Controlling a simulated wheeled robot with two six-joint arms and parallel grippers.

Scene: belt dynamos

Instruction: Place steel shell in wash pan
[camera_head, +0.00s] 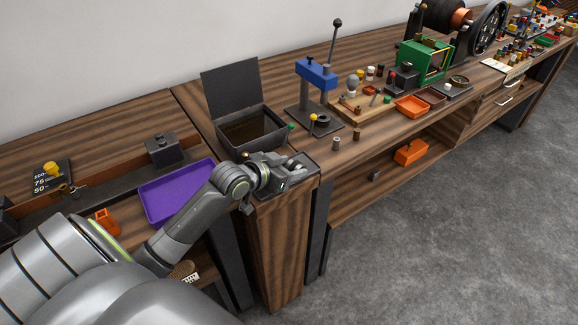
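A dark open-topped box with a raised lid (250,133) stands on the wooden bench left of centre and looks like the wash pan. A small grey metal cylinder (336,144) stands upright near the bench's front edge, right of the box; it may be the steel shell, but I cannot tell for sure. My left gripper (290,179) is over a small dark tray (309,165) at the bench corner, in front of the box. Its fingers are small and partly hidden, so I cannot tell whether they hold anything. My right gripper is out of view.
A purple tray (160,196) lies behind my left forearm. A blue-headed press (316,74) stands right of the box, with a wooden fixture board (358,111) and orange tray (410,106) beyond. An orange bin (410,152) is on the lower shelf. Grey floor lies clear right.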

